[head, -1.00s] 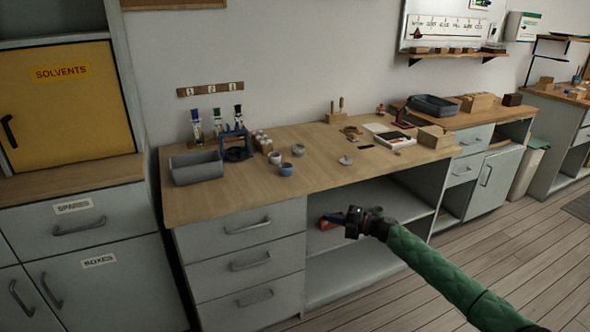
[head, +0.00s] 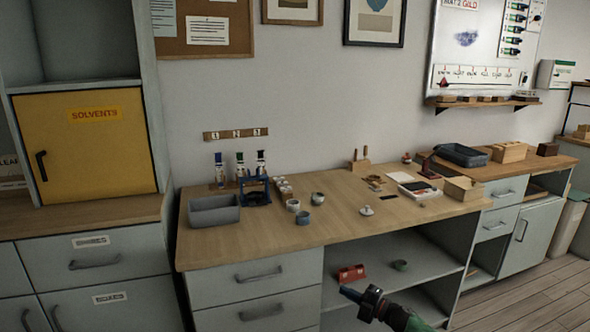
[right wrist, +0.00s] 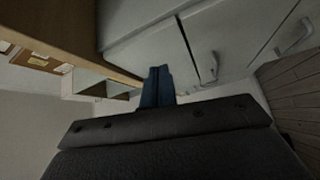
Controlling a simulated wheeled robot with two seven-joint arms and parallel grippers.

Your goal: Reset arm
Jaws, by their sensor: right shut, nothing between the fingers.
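My right gripper (head: 350,293) comes in from the bottom of the head view on its green-sleeved arm. My left gripper is not in the head view.
The wooden workbench (head: 335,232) holds a grey bin (head: 214,212), small cups, a blue stand and a cardboard box (head: 464,188). A yellow solvents cabinet (head: 90,150) stands at left.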

